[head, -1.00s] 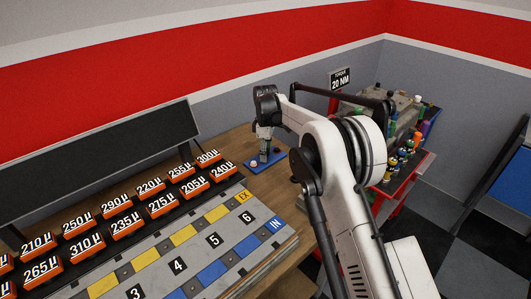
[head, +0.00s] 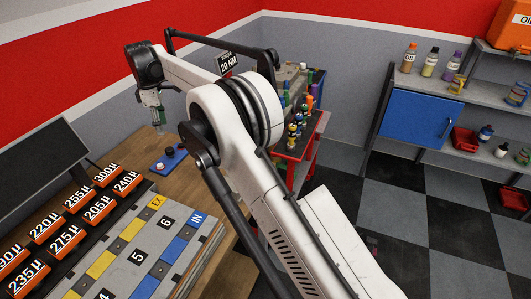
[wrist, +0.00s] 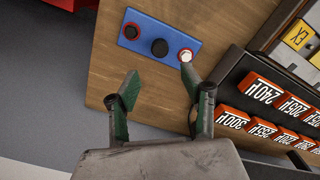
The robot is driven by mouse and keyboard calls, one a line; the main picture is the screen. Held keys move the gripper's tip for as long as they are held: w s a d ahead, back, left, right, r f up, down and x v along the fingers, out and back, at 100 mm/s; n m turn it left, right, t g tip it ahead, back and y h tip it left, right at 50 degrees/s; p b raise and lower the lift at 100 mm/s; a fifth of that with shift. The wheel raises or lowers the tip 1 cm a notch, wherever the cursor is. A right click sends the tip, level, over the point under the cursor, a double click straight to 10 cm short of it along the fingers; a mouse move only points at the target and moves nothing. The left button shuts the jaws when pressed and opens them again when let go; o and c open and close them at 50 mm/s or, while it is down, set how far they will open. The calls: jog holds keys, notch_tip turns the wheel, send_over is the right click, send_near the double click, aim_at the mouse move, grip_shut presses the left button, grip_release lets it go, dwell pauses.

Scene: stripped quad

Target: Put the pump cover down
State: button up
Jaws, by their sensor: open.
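A small blue plate (head: 163,167) lies on the wooden bench; it also shows in the wrist view (wrist: 138,43). In the wrist view it bears a round black piece (wrist: 159,48) in the middle, a red-ringed round spot (wrist: 131,31) at one end and a pale hex-shaped piece in a red ring (wrist: 186,56) at the other. The black piece may be the pump cover; I cannot be sure. My gripper (head: 160,124) is above the bench near the plate, apart from it. In the wrist view its green-padded fingers (wrist: 160,82) are spread, with nothing between them.
Orange labelled blocks (head: 67,239) stand in rows beside a numbered grey tray (head: 140,256) with yellow and blue squares. A red cart (head: 305,150) with coloured bottles stands beyond the bench. Shelves and a blue cabinet (head: 420,117) are at the right.

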jog(key=s+d+r+m+t, duration=0.1)
jog(key=s+d+r+m, duration=0.2)
jog(key=d+r, duration=0.65)
jog(key=s+d+r+m+t, duration=0.1)
jog(key=s+d+r+m, duration=0.2)
jog(key=d+r, duration=0.65)
jog(key=s+d+r+m+t+y, duration=0.15)
jog(key=s+d+m, duration=0.35)
jog(key=s+d, duration=0.9)
jog(key=s+d+f+m+t, duration=0.2)
jog(key=s+d+f+m, duration=0.2)
jog(key=s+d, duration=0.3)
jog(key=s+d+f+m+t+h, duration=0.1)
jog(key=s+d+f+m, duration=0.3)
jog(key=s, duration=1.1)
jog(key=d+f, duration=0.3)
jog(key=d, duration=0.1)
jog(key=shift+d+t, duration=0.25)
jog(key=shift+t, duration=0.1)
jog(key=shift+h, duration=0.25)
